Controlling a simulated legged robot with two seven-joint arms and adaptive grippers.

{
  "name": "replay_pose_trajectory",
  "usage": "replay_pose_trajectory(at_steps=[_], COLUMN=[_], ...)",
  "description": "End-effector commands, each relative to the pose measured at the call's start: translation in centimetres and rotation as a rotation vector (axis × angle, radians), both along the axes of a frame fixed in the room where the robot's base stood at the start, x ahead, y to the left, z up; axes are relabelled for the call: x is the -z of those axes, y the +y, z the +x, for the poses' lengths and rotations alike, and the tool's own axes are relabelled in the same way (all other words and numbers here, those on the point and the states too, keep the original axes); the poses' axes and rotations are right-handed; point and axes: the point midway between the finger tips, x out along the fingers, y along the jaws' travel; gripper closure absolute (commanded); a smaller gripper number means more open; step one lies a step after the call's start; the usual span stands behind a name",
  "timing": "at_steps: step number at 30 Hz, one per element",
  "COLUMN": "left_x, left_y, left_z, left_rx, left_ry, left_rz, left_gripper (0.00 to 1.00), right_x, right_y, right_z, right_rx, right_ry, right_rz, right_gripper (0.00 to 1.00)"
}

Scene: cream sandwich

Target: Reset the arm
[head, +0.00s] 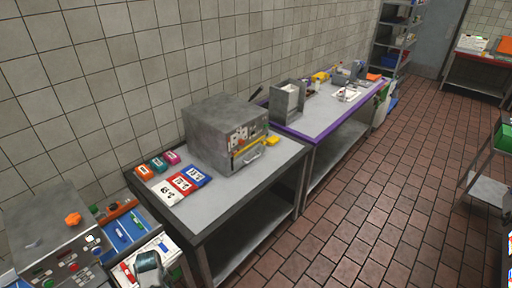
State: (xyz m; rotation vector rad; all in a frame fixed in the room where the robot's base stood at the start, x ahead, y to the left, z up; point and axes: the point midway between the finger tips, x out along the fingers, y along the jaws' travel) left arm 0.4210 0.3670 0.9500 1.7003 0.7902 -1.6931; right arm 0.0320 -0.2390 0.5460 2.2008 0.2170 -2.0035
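Neither of my grippers and no part of my arms that I can make out shows in the head view. Whether they are open or shut, and whether they hold anything, cannot be seen. The task names no other object.
A metal table (225,199) bears a grey oven-like machine (213,127) and several coloured boxes. A purple-edged table (318,116) stands behind it. A machine with knobs (55,240) and a white board (160,247) are at lower left. The tiled floor (360,220) is clear.

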Motion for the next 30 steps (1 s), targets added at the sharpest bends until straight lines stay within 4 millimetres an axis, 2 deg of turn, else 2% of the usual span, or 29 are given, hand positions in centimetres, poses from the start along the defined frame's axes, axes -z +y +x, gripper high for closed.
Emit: replay_pose_trajectory(at_steps=[1,8,11,17,20,23,24,26,27,29,30], left_x=[1.2,5.8,8.6,15.9,21.0,27.4,30.0,33.6,35.8,38.9,40.9], left_y=[-0.2,-0.8,-1.1,-2.6,-3.9,-5.4,-6.1,-7.1,-7.8,-8.7,-9.3], left_z=[-0.1,-0.1,-0.4,-2.0,-3.7,-7.0,-8.7,-11.5,-13.5,-16.8,-19.2], left_rx=[0.016,0.101,0.152,0.285,0.376,0.494,0.543,0.617,0.664,0.733,0.777], left_ry=[0.005,0.002,0.001,-0.004,-0.004,-0.006,-0.007,-0.012,-0.015,-0.021,-0.025], left_rz=[0.003,0.032,0.046,0.077,0.091,0.101,0.104,0.106,0.105,0.101,0.096], left_gripper=[0.53,0.53,0.53,0.53,0.53,0.53,0.53,0.53,0.53,0.53,0.53], right_x=[0.3,1.0,1.5,2.6,3.4,4.5,4.9,5.5,5.9,6.5,6.9], right_y=[0.1,-0.1,-0.3,-0.4,-0.4,-0.3,-0.2,-0.2,-0.1,-0.2,-0.2], right_z=[-0.2,0.1,0.4,0.4,0.2,0.0,0.0,-0.1,-0.1,-0.1,-0.1], right_rx=[0.0,-0.001,-0.002,-0.002,-0.002,-0.002,-0.001,-0.001,-0.001,-0.001,-0.001], right_ry=[0.002,-0.001,-0.005,-0.005,-0.003,0.0,0.001,0.002,0.002,0.002,0.002], right_rz=[0.002,-0.001,-0.003,-0.004,-0.004,-0.003,-0.002,-0.001,-0.001,-0.001,-0.001], right_gripper=[0.57,0.57,0.57,0.57,0.57,0.57,0.57,0.57,0.57,0.57,0.57])
